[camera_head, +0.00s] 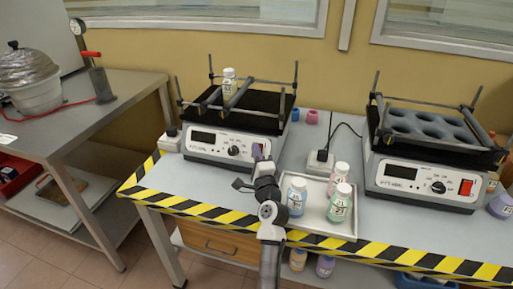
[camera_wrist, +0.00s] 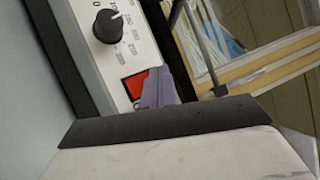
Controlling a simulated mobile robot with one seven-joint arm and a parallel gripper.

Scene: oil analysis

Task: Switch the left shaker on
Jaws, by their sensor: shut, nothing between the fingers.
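The left shaker (camera_head: 212,147) stands on the bench with a dark display and a black knob (camera_head: 234,150) on its white front panel. The knob also shows in the wrist view (camera_wrist: 107,26). Its red switch (camera_wrist: 133,85) is partly covered by my gripper (camera_wrist: 160,88) in the wrist view. My gripper (camera_head: 257,152) is shut and empty, its purple-grey fingertips at the right end of the panel. The fingertips overlap the switch in view; I cannot tell whether they touch it. In the head view they hide the switch. A bottle (camera_head: 229,80) stands on the shaker's platform.
A tray (camera_head: 312,222) with three bottles lies right of my arm. The right shaker (camera_head: 420,180) with a red switch (camera_head: 465,188) stands further right. A power box (camera_head: 320,162) with a cable sits between the shakers. Yellow-black tape (camera_head: 220,214) marks the bench's front edge.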

